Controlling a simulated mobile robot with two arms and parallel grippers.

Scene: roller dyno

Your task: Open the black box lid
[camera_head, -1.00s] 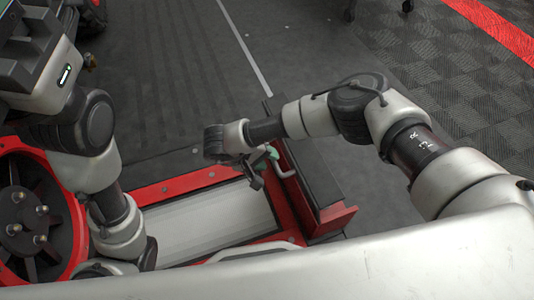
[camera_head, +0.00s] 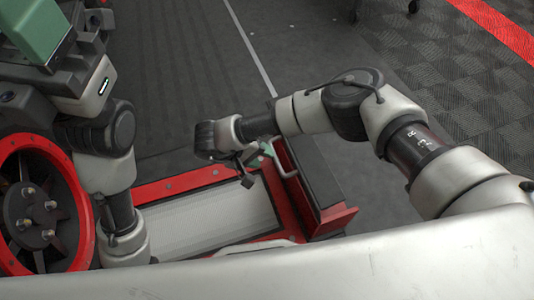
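The box with the black lid (camera_head: 314,170) stands right of centre in the head view. Its body is red (camera_head: 337,218), and a pale handle (camera_head: 285,162) runs along its left side. The lid looks flat and closed. My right gripper (camera_head: 256,168) is just left of the handle, with a dark finger part hanging down and a green part near the handle. I cannot tell whether it touches the handle or how far its fingers are apart. My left gripper (camera_head: 30,35) shows only in part at the top left, close to the camera, with a large green part.
A grey roller plate (camera_head: 215,217) in a red frame lies left of the box. A red-rimmed wheel with a dark hub (camera_head: 40,215) is at the left edge. My pale body covers the bottom edge.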

